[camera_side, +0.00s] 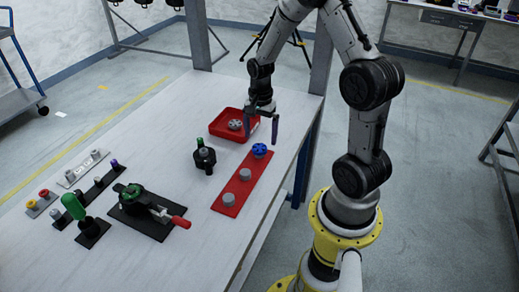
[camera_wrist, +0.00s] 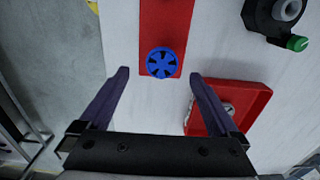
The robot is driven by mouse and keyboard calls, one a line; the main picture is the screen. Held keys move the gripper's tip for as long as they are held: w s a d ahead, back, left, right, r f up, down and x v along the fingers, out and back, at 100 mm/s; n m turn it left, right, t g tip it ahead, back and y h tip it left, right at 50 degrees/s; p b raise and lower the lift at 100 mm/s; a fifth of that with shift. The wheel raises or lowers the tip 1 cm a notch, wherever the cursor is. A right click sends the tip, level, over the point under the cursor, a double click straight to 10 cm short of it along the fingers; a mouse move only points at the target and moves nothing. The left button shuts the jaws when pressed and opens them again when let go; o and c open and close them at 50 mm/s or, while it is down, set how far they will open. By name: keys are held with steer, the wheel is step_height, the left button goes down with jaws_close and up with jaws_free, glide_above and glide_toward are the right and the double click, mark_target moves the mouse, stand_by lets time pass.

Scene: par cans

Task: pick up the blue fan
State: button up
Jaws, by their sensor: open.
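The blue fan (camera_side: 259,150) is a small round spoked piece at the far end of a flat red board (camera_side: 228,198). In the wrist view the blue fan (camera_wrist: 161,63) lies ahead of my fingertips, roughly between their lines, at the end of the red board (camera_wrist: 180,15). My gripper (camera_side: 262,128) is open and empty, above the table near the red tray and short of the fan. Its two dark fingers spread wide in the wrist view (camera_wrist: 160,73). Nothing hides the fan.
A red tray (camera_side: 214,129) with a grey spoked piece (camera_side: 235,125) stands beside the board. Two grey pieces sit on the board (camera_side: 245,174). A black fixture with a green part (camera_side: 204,157) and a green-and-black device with a red handle (camera_side: 135,196) stand to the left. The table (camera_side: 180,115) is clear between.

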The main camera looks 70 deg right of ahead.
mark_target(259, 148)
step_height(259, 148, down, 5)
steer(key=shift+w+r, duration=0.15)
steer(key=shift+r, duration=0.05)
steer(key=c, duration=1.4)
